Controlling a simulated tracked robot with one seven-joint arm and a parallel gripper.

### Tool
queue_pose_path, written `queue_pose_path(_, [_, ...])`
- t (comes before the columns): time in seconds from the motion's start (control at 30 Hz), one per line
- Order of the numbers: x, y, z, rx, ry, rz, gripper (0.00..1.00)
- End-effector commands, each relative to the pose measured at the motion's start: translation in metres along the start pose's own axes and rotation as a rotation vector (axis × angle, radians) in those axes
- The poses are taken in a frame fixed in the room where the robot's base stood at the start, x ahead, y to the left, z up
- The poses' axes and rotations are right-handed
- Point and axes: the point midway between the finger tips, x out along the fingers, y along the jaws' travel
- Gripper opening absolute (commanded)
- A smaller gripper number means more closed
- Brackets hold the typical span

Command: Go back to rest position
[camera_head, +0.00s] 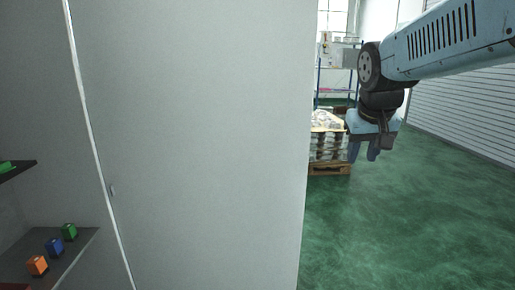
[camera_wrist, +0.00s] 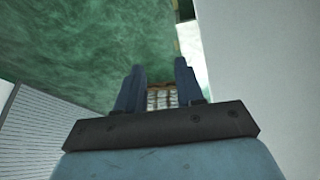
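My gripper (camera_head: 366,154) hangs from the blue arm at the right of the head view, fingers pointing down, over open green floor. In the wrist view my gripper (camera_wrist: 158,82) shows two blue-grey fingers set apart, with nothing between them but the distant pallet load. It holds nothing.
A large grey panel (camera_head: 200,140) stands just left of the arm. Shelves (camera_head: 75,255) at far left hold an orange block (camera_head: 37,265), a blue block (camera_head: 54,246) and a green block (camera_head: 69,231). A loaded pallet (camera_head: 328,168) stands behind my gripper. The green floor (camera_head: 420,220) is clear.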

Motion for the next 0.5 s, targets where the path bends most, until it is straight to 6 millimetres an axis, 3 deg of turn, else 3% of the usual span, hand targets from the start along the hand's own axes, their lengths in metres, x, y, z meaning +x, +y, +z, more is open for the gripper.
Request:
queue_pose_path(0.1, [-0.009, 0.000, 0.038, 0.001, 0.020, -0.019, 0.37])
queue_pose_path(0.3, [-0.012, 0.001, 0.093, 0.006, 0.044, -0.058, 0.37])
queue_pose_path(0.5, [-0.010, 0.001, 0.124, 0.010, 0.056, -0.085, 0.37])
